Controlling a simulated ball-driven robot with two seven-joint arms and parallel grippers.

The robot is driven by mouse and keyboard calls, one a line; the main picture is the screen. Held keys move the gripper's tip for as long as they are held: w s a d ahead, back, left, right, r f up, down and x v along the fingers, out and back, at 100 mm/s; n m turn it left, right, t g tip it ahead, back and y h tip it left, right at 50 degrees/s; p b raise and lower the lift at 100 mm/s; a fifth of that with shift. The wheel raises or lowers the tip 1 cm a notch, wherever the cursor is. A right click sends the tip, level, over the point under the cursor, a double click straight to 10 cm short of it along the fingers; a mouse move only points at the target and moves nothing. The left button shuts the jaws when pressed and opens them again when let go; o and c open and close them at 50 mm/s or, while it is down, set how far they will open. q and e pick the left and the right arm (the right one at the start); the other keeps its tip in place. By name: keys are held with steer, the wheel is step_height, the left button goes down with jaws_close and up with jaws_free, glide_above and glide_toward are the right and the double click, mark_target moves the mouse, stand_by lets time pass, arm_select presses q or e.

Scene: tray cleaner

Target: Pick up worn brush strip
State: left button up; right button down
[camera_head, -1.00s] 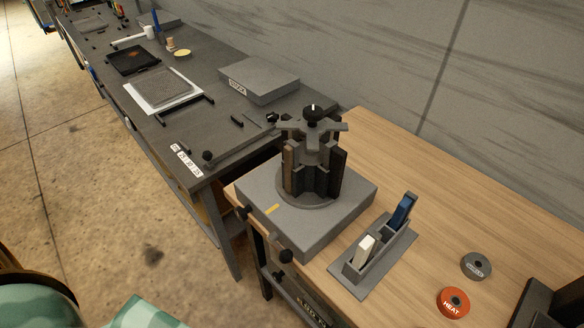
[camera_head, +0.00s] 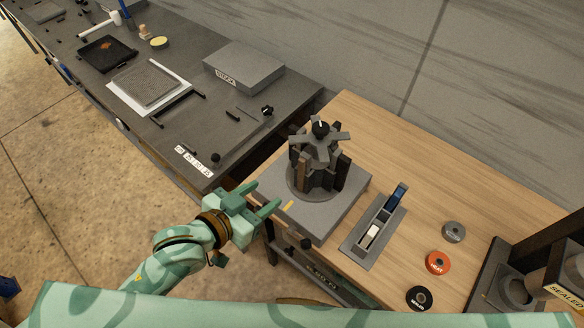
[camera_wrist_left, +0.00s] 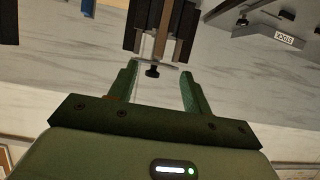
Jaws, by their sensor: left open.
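A dark rotor (camera_head: 320,160) with several upright slats and a black top knob stands on a grey block (camera_head: 328,215). One slat on its left side is browner (camera_head: 296,164); I cannot tell surely that it is the worn brush strip. My left gripper (camera_head: 265,197) is open and empty, left of the block, its fingers pointing toward the rotor. In the left wrist view, the open fingers (camera_wrist_left: 158,88) frame the rotor's knob (camera_wrist_left: 152,72), with the slats (camera_wrist_left: 165,25) beyond; that view looks upside down. My right gripper is not in view.
A grey holder (camera_head: 356,247) with a blue piece (camera_head: 397,196) and a white piece (camera_head: 372,234) lies right of the block. Grey (camera_head: 453,231), orange (camera_head: 437,262) and black (camera_head: 419,298) discs lie farther right. A grey stock box (camera_head: 245,65) sits on the dark bench.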

arm_select(q)
glide_toward(300, 168)
steer(key=x, duration=0.4)
steer(key=shift+w+d+f, duration=0.15)
steer(key=shift+d+f, duration=0.15)
steer(key=x, duration=0.5)
steer(key=shift+w+r+b, duration=0.1)
steer(key=shift+w+b, duration=0.15)
steer(key=shift+b, duration=0.1)
steer(key=shift+s, duration=0.1)
steer(key=shift+c, duration=0.9)
jaws_close()
